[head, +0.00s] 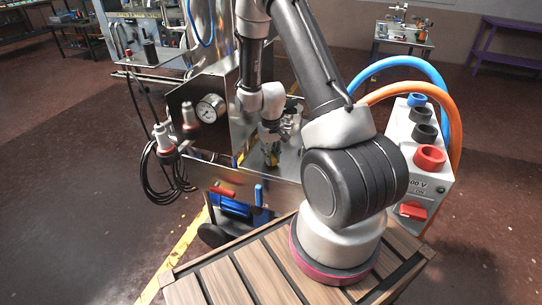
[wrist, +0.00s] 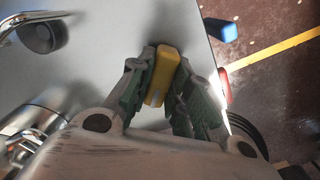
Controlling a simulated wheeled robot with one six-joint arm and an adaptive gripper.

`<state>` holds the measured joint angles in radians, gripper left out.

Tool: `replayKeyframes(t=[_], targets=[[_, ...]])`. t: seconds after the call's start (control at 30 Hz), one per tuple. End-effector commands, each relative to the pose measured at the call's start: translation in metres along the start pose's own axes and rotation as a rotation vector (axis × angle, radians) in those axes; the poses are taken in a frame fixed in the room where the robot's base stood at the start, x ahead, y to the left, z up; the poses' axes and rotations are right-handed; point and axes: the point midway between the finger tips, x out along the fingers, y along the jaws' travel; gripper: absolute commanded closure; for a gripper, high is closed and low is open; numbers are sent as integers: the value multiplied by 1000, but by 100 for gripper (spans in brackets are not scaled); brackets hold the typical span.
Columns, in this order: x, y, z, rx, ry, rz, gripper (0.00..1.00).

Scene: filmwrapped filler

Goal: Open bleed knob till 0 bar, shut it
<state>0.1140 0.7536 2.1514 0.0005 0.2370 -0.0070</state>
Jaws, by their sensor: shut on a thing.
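My gripper (wrist: 160,92) is shut on a yellow knob (wrist: 163,70), which I take to be the bleed knob. Its two green-padded fingers lie on either side of the knob, above a grey metal surface. In the head view my gripper (head: 271,153) reaches down over the machine's metal top, and the knob is mostly hidden there.
A red handle (head: 222,191) and a blue handle (head: 258,194) stick out from the machine's front. Black cable (head: 152,175) hangs at its left. A white socket box (head: 425,150) with blue and orange hoses stands at right. Open floor lies at front left.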

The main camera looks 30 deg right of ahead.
Motion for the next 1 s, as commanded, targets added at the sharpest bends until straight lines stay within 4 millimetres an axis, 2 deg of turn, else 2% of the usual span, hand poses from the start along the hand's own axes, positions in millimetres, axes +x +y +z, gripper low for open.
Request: replayKeyframes(t=[0.13,0.17,0.27,0.3,0.57,0.67,0.77,1.0], targets=[[-1,0,-1,-2,2,0,100],[-1,0,-1,-2,2,0,79],[-1,0,-1,-2,2,0,60],[0,0,-1,-1,2,0,59],[-1,0,0,0,1,0,59],[-6,0,-1,0,3,0,59],[-21,0,-2,0,4,0,59],[-75,0,-2,0,7,0,59]])
